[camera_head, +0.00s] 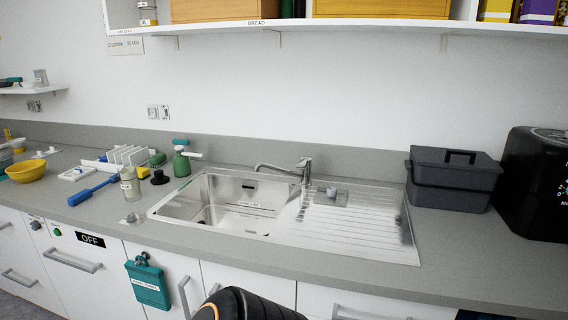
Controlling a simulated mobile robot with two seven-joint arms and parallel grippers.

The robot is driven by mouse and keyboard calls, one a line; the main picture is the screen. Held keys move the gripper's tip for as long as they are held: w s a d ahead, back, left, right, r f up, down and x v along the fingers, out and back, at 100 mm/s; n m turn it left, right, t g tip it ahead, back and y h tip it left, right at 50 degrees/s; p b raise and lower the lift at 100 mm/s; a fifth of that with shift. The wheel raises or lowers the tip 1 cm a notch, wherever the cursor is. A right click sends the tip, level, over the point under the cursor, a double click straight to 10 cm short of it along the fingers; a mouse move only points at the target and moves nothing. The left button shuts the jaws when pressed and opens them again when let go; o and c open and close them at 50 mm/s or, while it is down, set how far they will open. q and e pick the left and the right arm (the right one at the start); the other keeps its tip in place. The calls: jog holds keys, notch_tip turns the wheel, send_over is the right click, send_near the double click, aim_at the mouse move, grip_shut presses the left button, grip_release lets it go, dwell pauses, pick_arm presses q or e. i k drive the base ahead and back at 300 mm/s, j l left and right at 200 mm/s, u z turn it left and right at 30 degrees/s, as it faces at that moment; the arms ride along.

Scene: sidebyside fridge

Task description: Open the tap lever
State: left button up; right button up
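The tap (305,178) is chrome and stands at the back edge of the steel sink, between the basin and the drainboard. Its spout (272,167) reaches left over the basin. The short lever (304,162) sits on top of the tap body; its exact angle is too small to tell. No water stream is visible. Neither of my grippers is in view. A black rounded part with an orange ring at the bottom edge seems to be part of my own arm.
The sink basin (205,198) looks empty. A green spray bottle (181,160) stands behind its left end. A dark grey box (450,180) and a black appliance (540,185) stand on the right. A shelf (300,24) hangs above. The counter front (300,268) is clear.

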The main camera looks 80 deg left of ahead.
aim_at(304, 160)
jog(key=u, duration=1.55)
